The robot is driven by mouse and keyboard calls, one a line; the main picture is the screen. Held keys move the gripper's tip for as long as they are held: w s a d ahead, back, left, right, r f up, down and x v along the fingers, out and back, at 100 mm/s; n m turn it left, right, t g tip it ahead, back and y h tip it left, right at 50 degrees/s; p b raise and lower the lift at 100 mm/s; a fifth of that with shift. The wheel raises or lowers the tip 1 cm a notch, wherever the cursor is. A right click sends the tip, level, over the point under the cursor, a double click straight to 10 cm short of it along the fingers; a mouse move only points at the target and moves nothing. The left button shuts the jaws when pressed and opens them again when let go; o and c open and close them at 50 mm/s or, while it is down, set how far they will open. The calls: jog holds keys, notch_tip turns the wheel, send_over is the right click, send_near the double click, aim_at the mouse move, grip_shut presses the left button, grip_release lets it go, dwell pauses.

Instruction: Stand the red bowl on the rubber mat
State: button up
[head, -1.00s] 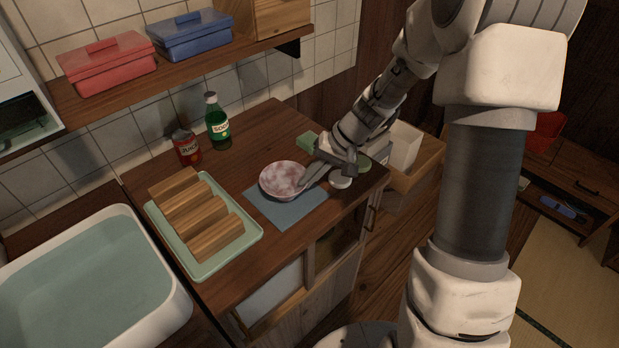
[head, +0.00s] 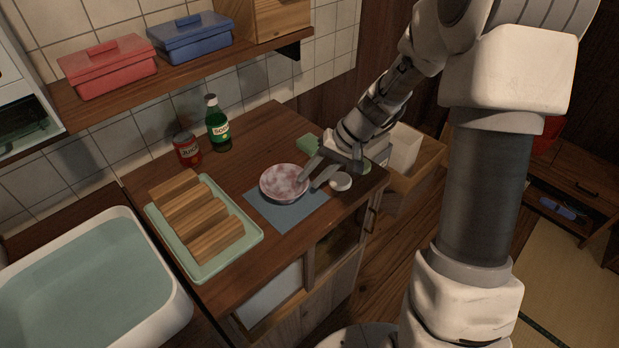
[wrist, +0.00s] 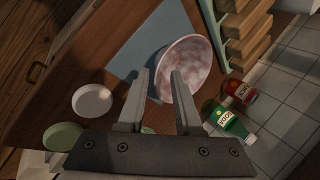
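The red bowl (head: 284,182), with a mottled pink-and-white inside, stands upright at the back part of the blue-grey rubber mat (head: 290,218). Its base is hidden, and part of the bowl seems to reach past the mat's back edge. In the wrist view, the bowl (wrist: 190,62) is just beyond my fingertips and overlaps the mat (wrist: 150,42). My gripper (head: 309,183) is at the bowl's right side. In the wrist view, my gripper (wrist: 160,72) has its fingers apart, with the right finger overlapping the bowl's rim; I cannot tell whether they touch.
A green tray (head: 254,238) with wooden blocks stands left of the mat. A juice can (head: 187,149) and a green soda bottle (head: 217,122) stand behind. A white round dish (head: 341,182) and a green sponge-like block (head: 307,144) are near my gripper. A sink basin (head: 165,262) is at left.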

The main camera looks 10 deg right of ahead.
jog(key=p+v, duration=0.1)
jog(key=v, duration=0.9)
jog(key=s+a+r+n+t+h, duration=0.1)
jog(key=s+r+t+h, duration=0.15)
jog(key=s+r, duration=0.6)
jog(key=s+r+n+t+h, duration=0.15)
jog(key=s+r+h, duration=0.25)
jog(key=s, duration=0.9)
jog(key=r+p, duration=0.2)
jog(key=w+r+p, duration=0.1)
jog(key=r+p, duration=0.2)
jog(key=shift+w, duration=0.15)
jog(key=shift+a, duration=0.25)
